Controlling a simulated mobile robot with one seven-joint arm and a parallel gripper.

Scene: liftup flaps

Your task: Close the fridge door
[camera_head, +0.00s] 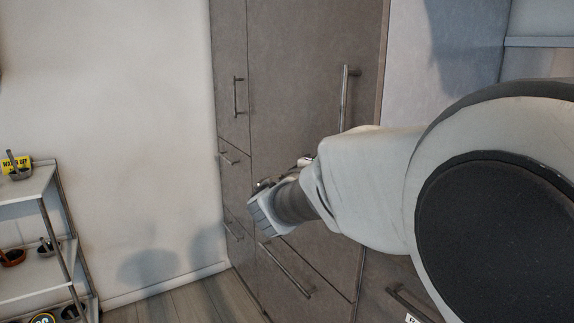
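A tall grey-brown door (300,75) fills the upper middle of the head view, with a long vertical metal handle (344,97) near its right edge. It looks like the fridge door, set in a run of matching panels; I cannot tell whether it stands ajar. My arm reaches in from the right across its lower part and hides some of it. My gripper (263,200) is at the arm's far end, in front of the lower panels. Its fingers are not clearly visible, and I cannot tell whether it touches a panel.
A lower drawer with a long bar handle (285,270) lies below my gripper. Narrow panels with small handles (238,96) stand to the left. A metal shelf rack (50,215) holding small pots is at the far left. Bare floor (190,301) shows between.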

